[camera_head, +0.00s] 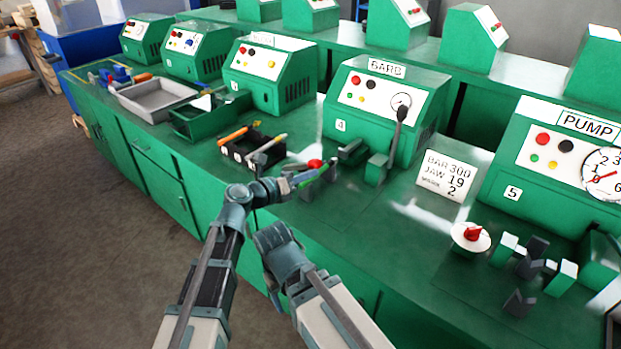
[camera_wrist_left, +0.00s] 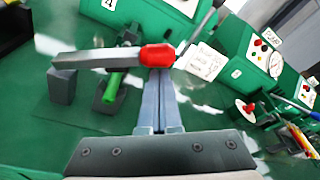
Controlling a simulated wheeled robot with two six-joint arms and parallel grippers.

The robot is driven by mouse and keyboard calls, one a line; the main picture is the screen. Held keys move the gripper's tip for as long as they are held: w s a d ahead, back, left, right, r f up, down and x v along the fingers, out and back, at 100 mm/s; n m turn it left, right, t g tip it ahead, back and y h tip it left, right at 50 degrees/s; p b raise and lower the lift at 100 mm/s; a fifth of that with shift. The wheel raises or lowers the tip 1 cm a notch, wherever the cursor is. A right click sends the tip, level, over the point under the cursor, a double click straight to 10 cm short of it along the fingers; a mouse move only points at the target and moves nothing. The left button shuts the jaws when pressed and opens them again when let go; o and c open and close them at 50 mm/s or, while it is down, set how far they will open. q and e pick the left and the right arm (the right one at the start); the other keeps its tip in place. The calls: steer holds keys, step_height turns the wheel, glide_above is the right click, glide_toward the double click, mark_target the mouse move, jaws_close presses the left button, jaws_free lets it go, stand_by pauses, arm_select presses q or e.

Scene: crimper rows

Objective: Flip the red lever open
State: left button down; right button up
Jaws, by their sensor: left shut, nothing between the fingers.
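The red lever knob (camera_head: 315,164) shows just beyond my left gripper (camera_head: 304,178) in front of the machine marked BARB. In the left wrist view, the red knob (camera_wrist_left: 157,56) sits at the end of a grey lever bar (camera_wrist_left: 95,60). My left gripper's fingers (camera_wrist_left: 161,82) are together and empty. Their tips overlap the lower edge of the knob in that view; I cannot tell if they touch it. A green rod (camera_wrist_left: 113,86) on a dark block stands below the bar.
A black tray with pens (camera_head: 253,150) lies left of the lever. The BARB machine (camera_head: 365,125) stands behind it. A sign card (camera_head: 447,177) and a white disc with a red top (camera_head: 470,240) are to the right. Green bench top (camera_head: 390,235) is clear in front.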

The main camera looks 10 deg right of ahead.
arm_select(q)
steer(key=w+a+r+p, duration=0.6)
steer(key=w+a+r, duration=0.1)
steer(key=w, duration=0.3)
steer(key=shift+w+a+r+p, duration=0.2)
steer(key=shift+a+p, duration=0.1)
steer(key=shift+a, duration=0.2)
steer(key=shift+w+a, duration=0.15)
stand_by(0.5)
steer(key=shift+r, duration=0.1)
steer(key=s+a, duration=0.7)
steer(key=s, duration=0.2)
steer(key=shift+a, duration=0.35)
